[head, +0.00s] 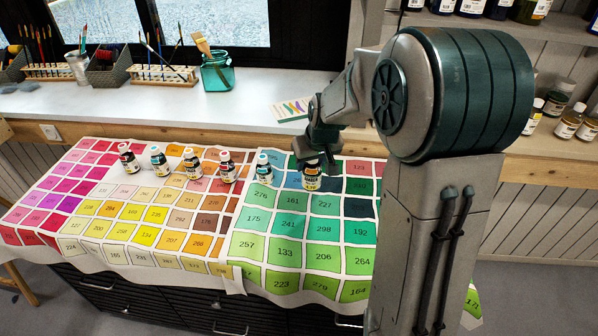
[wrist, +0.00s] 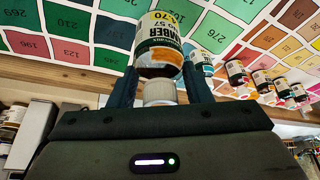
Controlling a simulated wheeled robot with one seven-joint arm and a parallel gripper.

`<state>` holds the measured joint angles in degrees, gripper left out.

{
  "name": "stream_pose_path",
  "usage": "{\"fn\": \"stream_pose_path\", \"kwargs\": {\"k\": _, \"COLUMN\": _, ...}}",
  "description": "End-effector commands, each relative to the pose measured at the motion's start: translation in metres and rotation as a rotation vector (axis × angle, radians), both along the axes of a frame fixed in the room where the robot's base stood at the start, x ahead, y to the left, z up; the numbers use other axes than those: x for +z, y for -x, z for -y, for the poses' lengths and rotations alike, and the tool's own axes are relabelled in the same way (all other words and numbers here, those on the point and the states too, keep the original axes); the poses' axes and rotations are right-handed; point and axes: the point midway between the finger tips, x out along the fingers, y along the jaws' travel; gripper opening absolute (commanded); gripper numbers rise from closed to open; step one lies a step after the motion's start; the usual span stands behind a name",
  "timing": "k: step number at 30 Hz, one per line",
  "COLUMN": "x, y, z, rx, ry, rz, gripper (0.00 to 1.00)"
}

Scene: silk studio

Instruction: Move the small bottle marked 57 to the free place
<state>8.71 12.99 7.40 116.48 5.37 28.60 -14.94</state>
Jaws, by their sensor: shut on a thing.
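The small bottle marked 57 (wrist: 160,40) has a white and yellow label with the word "umber" and an orange patch. It hangs neck-end toward my palm in the wrist view, between my two fingers. My gripper (wrist: 160,88) is shut on it. In the head view my gripper (head: 312,156) points down over the right part of the colour chart, with the bottle (head: 311,180) upright below it. I cannot tell whether its base touches the chart. No marked free place can be made out; bare chart lies around the bottle.
Several similar bottles stand in a row to the left on the colour chart (head: 140,220), the nearest a teal-labelled bottle (head: 263,168). The chart's front squares are clear. Behind are a windowsill (head: 150,105), a teal jar (head: 217,75) and a small swatch card (head: 292,109).

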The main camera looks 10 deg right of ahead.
Motion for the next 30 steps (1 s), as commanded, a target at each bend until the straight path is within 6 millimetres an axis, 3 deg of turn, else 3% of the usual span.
{"fn": "stream_pose_path", "kwargs": {"k": 19, "x": -0.059, "y": -0.100, "z": -0.004, "rx": -0.001, "ry": -0.001, "rz": -0.001, "gripper": 0.19}}
{"fn": "stream_pose_path", "kwargs": {"k": 24, "x": -0.067, "y": -0.112, "z": -0.004, "rx": 0.000, "ry": -0.001, "rz": 0.000, "gripper": 0.19}}
{"fn": "stream_pose_path", "kwargs": {"k": 30, "x": -0.082, "y": -0.113, "z": -0.004, "rx": -0.001, "ry": -0.001, "rz": -0.004, "gripper": 0.19}}
